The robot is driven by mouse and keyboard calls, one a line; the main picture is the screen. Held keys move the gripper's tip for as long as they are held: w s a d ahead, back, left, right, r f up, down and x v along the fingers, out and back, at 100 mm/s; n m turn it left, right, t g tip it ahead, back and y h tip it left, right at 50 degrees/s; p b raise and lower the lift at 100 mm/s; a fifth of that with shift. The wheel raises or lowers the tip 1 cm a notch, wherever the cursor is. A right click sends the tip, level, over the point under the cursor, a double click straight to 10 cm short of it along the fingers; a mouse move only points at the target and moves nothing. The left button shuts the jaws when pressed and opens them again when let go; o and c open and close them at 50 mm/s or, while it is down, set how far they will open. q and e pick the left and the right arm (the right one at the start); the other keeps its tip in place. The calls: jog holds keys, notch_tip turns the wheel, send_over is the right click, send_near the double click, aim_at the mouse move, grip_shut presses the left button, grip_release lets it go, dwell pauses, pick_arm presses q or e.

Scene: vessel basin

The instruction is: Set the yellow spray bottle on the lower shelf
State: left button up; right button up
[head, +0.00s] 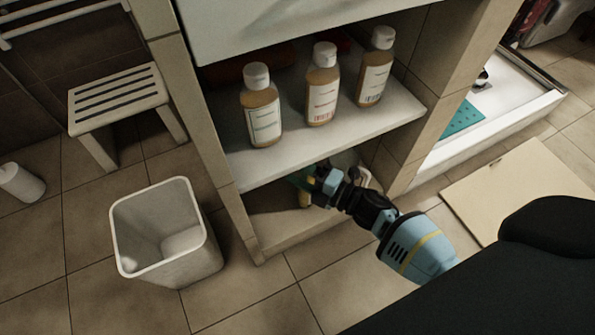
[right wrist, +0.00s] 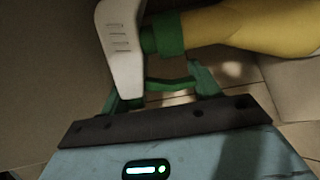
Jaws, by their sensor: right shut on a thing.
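The yellow spray bottle (right wrist: 245,28) fills the top right of the right wrist view, with a green collar and a white spray head (right wrist: 120,45). My right gripper (right wrist: 158,85) is shut on it near the collar and head. In the head view, my right gripper (head: 308,179) reaches into the lower compartment of the cabinet, and a small yellow part of the bottle (head: 304,200) shows below it. The lower shelf (head: 275,227) is the cabinet's pale bottom board. I cannot tell whether the bottle touches it. My left gripper is out of view.
Above is a white shelf (head: 240,172) bearing three white-capped bottles (head: 321,85). Tiled side walls (head: 240,217) frame the compartment. A pale object (head: 363,176) shows behind my gripper. A white bin (head: 190,265) stands left of the cabinet, a stool (head: 118,95) behind it.

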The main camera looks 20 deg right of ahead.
jog(key=o, duration=1.7)
jog(key=p+v, duration=0.3)
jog(key=v, duration=0.9)
jog(key=shift+r+p, duration=0.15)
jog(key=shift+p, duration=0.2)
